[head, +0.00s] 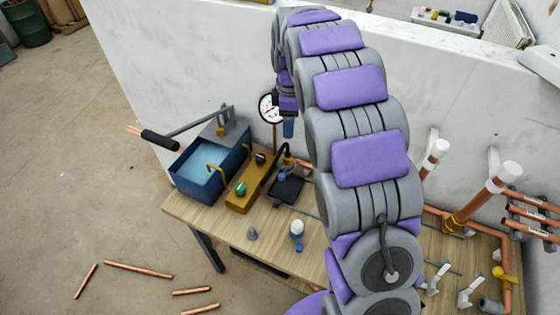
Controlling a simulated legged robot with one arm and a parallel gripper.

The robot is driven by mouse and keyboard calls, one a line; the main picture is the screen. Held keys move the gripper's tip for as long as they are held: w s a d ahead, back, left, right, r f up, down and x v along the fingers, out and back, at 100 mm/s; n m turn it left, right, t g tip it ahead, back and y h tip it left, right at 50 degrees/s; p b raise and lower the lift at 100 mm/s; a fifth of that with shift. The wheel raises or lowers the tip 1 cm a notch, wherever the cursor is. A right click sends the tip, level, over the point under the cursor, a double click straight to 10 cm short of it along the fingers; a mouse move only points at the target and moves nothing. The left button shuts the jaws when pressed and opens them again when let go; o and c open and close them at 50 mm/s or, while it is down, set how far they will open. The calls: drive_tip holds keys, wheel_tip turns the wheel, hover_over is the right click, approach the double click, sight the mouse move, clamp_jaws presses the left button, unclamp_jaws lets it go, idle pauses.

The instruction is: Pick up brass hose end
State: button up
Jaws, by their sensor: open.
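A small brass-coloured piece (302,163) shows at the end of a black curved hose (285,152), just left of my arm; I take it for the brass hose end, but it is small and partly hidden. The hose rises by a dark flat block (286,190) on the wooden bench. My arm arches up and over, and its far end hangs down behind the arch. My gripper (288,128) is there, small, above and apart from the hose. It is open and appears empty.
A blue water tank (209,168) with a black-handled lever stands at the bench's left end, beside a brass block (246,190) with valves. A round gauge (270,107) is close left of my gripper. Copper pipes (480,203) fill the right side. A white wall (170,60) stands behind.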

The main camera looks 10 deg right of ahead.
drive_tip(key=b, duration=0.2)
approach(288, 156)
wheel_tip(288, 156, down, 5)
drive_tip(key=shift+s+f, duration=0.15)
drive_tip(key=shift+w+f+b, duration=0.2)
drive_tip(key=shift+f+b, duration=1)
drive_tip(key=shift+f, duration=1.85)
drive_tip(key=c, duration=0.9)
drive_tip(key=shift+r, duration=0.1)
drive_tip(key=shift+c, duration=0.4)
wheel_tip(288, 156, up, 15)
drive_tip(key=p, duration=0.4)
drive_tip(key=shift+p, duration=0.35)
